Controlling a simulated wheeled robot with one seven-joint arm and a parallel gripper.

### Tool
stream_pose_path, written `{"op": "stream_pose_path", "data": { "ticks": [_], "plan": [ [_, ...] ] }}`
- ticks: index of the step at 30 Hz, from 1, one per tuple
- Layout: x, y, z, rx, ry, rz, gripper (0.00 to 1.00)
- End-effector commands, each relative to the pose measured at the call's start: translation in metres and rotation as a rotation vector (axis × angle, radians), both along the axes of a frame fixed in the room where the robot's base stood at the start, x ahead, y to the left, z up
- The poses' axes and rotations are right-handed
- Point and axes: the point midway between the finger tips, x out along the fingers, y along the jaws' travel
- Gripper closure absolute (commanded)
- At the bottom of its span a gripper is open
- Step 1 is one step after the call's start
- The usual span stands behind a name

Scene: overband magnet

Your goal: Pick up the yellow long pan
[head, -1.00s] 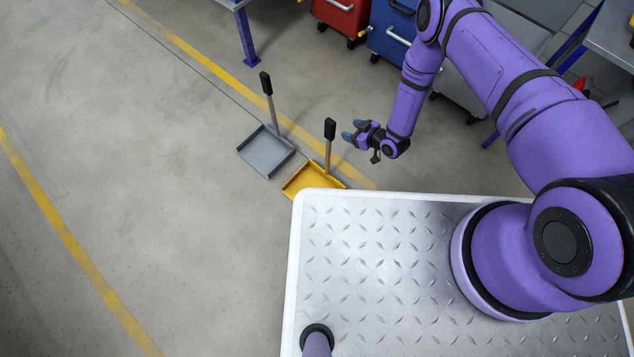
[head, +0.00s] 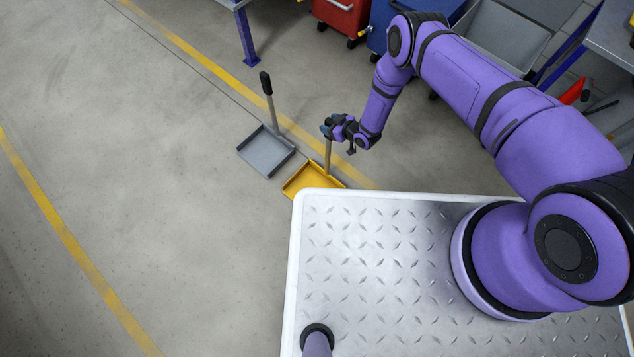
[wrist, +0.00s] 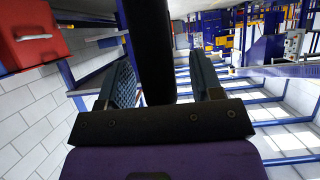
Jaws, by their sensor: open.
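The yellow long pan (head: 300,188) stands on the floor just beyond the front edge of my metal deck, which hides part of it. Its thin upright shaft (head: 327,155) rises to a black grip, now mostly hidden by my gripper (head: 327,128) in the head view. In the wrist view the black grip (wrist: 151,45) runs between the two blue fingers of my gripper (wrist: 164,78). The fingers are open on either side of it, with a visible gap to at least the right finger.
A grey long pan (head: 266,152) with a black-topped upright handle (head: 266,84) stands just left of the yellow one. A red cart (head: 341,16) and a blue cart (head: 383,38) stand at the back. The floor at left is clear.

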Motion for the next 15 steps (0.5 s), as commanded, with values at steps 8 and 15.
{"op": "stream_pose_path", "data": {
  "ticks": [8, 15],
  "plan": [
    [0.001, 0.0013, -0.0006, 0.0, 0.0, 0.0, 0.45],
    [0.0009, 0.0011, -0.0005, 0.0, 0.0, 0.0, 1.0]
  ]
}}
